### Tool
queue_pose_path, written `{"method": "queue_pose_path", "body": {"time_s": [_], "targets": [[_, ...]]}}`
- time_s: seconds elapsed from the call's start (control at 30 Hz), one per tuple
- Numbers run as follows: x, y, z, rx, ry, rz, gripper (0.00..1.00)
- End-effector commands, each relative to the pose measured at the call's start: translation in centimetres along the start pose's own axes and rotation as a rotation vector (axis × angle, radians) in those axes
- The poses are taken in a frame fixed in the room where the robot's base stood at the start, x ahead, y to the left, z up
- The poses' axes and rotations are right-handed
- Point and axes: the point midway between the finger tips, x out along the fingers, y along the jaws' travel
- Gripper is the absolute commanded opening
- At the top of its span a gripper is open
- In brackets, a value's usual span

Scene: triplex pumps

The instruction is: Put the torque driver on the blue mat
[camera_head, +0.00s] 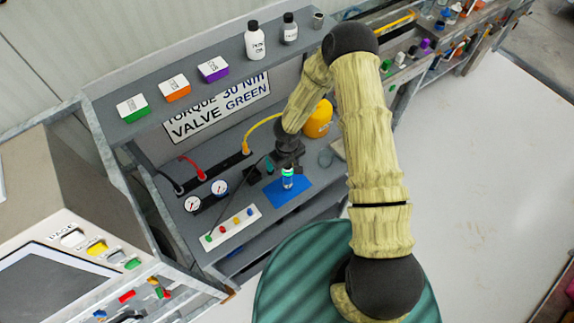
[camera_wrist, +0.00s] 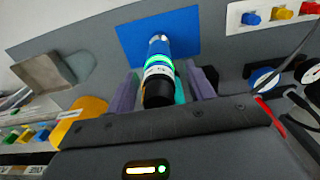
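The torque driver (camera_head: 287,178) has a glowing green ring and stands about upright over the blue mat (camera_head: 306,190). In the wrist view, the driver (camera_wrist: 158,72) shows a black end cap near me, a white label and its far end over the mat (camera_wrist: 128,38). My gripper (camera_head: 284,163) is above the mat, around the driver's upper part. In the wrist view, its grey-purple fingers with teal pads (camera_wrist: 160,92) are on both sides of the driver. The fingers look open, with a small gap beside the driver. Whether the driver's foot touches the mat is hard to tell.
A white strip with coloured buttons (camera_head: 233,228) lies left of the mat. Two gauges (camera_head: 205,195) and red, black and yellow cables are behind it. A yellow container (camera_head: 319,120) stands at the back right. The shelf above holds bottles and small boxes (camera_head: 174,88).

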Motion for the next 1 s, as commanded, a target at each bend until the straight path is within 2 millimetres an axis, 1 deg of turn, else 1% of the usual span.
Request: {"method": "queue_pose_path", "body": {"time_s": [0.23, 0.37, 0.47, 0.57, 0.8, 1.0], "targets": [[-0.2, 0.0, -0.1, 0.001, 0.001, 0.001, 0.53], [-0.9, 0.1, -0.1, 0.002, 0.003, 0.002, 0.53], [-2.0, 0.1, -0.2, 0.002, 0.005, 0.002, 0.53], [-3.5, 0.1, -0.1, 0.003, 0.005, 0.003, 0.53], [-7.7, 0.1, -0.2, 0.003, 0.006, 0.003, 0.53], [-10.9, 0.1, -0.1, 0.003, 0.004, 0.003, 0.53]]}}
